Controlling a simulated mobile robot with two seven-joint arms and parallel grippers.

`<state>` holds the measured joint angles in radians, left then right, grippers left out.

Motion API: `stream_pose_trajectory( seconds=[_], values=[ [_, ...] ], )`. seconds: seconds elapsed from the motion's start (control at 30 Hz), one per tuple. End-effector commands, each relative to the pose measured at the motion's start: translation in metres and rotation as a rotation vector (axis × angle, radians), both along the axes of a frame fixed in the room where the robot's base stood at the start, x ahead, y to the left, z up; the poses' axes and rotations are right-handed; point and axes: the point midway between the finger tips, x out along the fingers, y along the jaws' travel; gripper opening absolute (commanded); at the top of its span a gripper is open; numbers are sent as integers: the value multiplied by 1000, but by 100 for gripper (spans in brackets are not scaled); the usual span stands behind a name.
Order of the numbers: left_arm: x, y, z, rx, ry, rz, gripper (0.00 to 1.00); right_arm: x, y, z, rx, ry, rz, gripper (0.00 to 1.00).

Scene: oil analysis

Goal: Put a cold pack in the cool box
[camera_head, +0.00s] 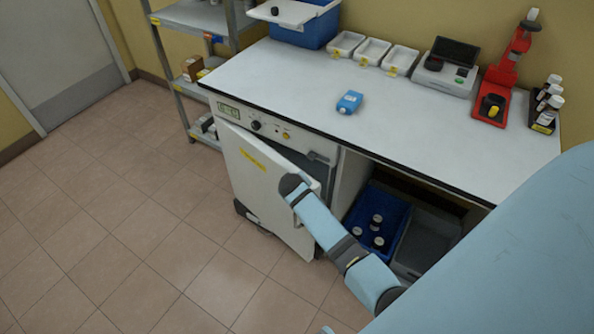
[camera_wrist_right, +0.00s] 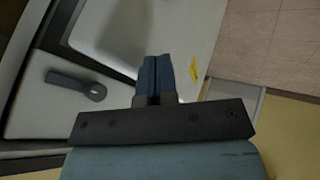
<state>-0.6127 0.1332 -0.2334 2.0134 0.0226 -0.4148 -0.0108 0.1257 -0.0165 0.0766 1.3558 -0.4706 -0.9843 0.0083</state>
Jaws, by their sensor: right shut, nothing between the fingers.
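The blue cool box (camera_head: 305,30) stands at the back left of the white bench, with a white lid (camera_head: 290,12) at its top and a small dark object on it. A small blue pack with a pale label (camera_head: 349,102), which looks like a cold pack, lies on the middle of the bench. My right arm reaches to the partly open white door (camera_head: 262,178) of the cabinet under the bench. My right gripper (camera_wrist_right: 156,78) is shut and empty in the wrist view, in front of a pale panel; the head view hides its fingers. My left gripper is not in view.
White trays (camera_head: 372,51), a grey instrument (camera_head: 445,68) and a red stand (camera_head: 507,75) line the back of the bench. A shelf rack (camera_head: 190,85) stands left. The floor at left is clear.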

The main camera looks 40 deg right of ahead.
Motion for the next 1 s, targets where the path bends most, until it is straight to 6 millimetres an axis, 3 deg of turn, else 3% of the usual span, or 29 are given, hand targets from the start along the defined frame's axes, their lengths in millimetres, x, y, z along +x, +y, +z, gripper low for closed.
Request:
stream_pose_trajectory(
  seconds=[0.57,0.83,1.0],
  values=[
    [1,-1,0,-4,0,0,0,1,-2,0,-1,0,0,0],
    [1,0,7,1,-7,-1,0,10,-47,2,-4,1,-1,0],
    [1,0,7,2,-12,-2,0,12,-58,0,-1,-1,0,0]
  ],
)
